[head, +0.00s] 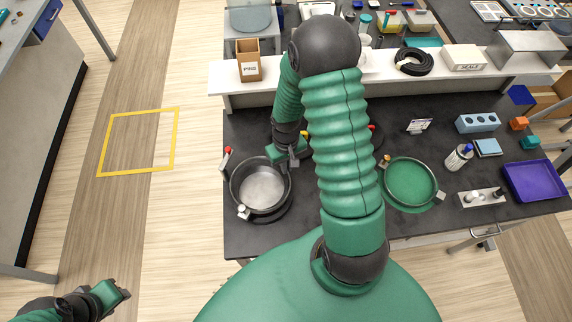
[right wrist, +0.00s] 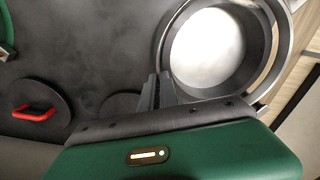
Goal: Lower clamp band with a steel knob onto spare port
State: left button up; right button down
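A dark round clamp band (head: 236,184) with a steel knob (head: 242,211) at its near left surrounds the pale-floored port (head: 264,187) on the left of the bench. My right gripper (head: 293,160) is at the band's far right edge, its fingers close together on it. In the right wrist view, the two fingers (right wrist: 158,90) meet the ring (right wrist: 168,38) at its left side. The band seems a little above the port, but its height is unclear. My left gripper (head: 122,293) is low at the far left, away from the bench; its fingers are too small to read.
A red-tipped piece (head: 226,157) stands beside the left port. A black disc with a red handle (right wrist: 36,113) lies nearby. A purple tray (head: 534,181) is at far right.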

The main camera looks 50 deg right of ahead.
jog(key=shift+f+b, duration=0.45)
jog(key=shift+f, duration=0.25)
jog(key=c, duration=1.6)
grip_release()
jog(key=shift+o, duration=0.2)
notch_tip(320, 180, up, 17)
jog(key=b, duration=0.1)
jog(key=shift+b, duration=0.3)
jog(key=shift+f, duration=0.1)
